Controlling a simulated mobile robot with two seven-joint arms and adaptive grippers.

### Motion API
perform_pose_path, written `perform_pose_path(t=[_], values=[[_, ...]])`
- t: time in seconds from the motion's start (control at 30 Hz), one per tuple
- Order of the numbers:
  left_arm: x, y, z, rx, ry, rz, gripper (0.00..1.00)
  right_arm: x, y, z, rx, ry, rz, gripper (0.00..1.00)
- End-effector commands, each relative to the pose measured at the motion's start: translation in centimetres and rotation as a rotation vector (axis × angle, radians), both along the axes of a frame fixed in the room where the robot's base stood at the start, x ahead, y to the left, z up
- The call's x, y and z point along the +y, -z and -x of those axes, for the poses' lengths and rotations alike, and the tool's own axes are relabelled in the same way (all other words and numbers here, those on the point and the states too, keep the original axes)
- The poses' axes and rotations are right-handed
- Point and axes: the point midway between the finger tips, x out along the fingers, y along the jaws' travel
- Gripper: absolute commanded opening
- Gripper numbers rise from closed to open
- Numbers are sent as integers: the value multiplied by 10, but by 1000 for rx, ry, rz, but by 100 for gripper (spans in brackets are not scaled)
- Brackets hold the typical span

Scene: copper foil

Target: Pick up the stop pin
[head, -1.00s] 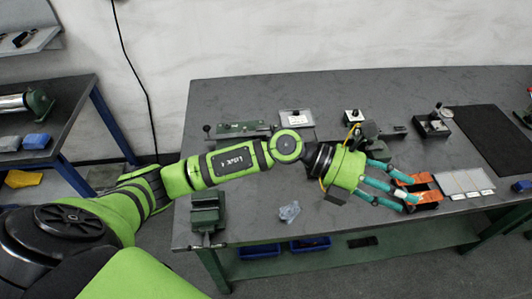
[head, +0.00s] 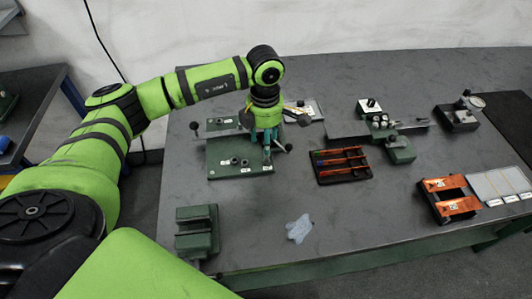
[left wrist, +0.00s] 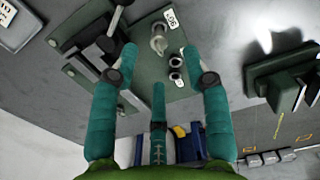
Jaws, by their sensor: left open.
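A green fixture plate (head: 222,170) stands on the table, with several grey round bushings and white labels. In the left wrist view the plate (left wrist: 190,92) shows a grey metal piece (left wrist: 158,40) standing up beside the 90° label, which looks like the stop pin. In the head view this spot is hidden by my gripper. My left gripper (head: 266,143) points down over the right part of the plate. In the left wrist view its teal fingers (left wrist: 160,75) are spread, with nothing between them. The pin lies beyond the fingertips, apart from them. My right gripper is not in view.
A black tray (head: 343,178) with coloured slots lies right of the plate. An orange fixture (head: 450,210) stands at the right. The table between bag and tray is bare.

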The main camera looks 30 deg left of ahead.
Motion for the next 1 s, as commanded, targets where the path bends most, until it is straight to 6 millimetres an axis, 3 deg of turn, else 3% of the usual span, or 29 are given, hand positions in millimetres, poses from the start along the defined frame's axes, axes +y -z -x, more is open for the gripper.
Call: perform_pose_path(t=[0.1,0.2,0.33,0.5,0.67,0.7,0.8,1.0], values=[[-2,9,1,3,-1,0,47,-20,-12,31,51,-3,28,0],[-5,22,3,5,0,0,47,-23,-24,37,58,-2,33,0],[-7,44,3,4,-3,1,47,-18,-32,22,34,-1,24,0],[-7,56,2,1,0,1,47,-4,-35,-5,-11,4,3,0],[-6,57,2,0,0,1,47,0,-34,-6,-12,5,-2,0],[-6,57,2,0,0,1,43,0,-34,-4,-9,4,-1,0],[-6,57,2,0,0,1,3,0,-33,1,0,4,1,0],[-6,57,2,0,-1,2,0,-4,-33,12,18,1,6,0]])
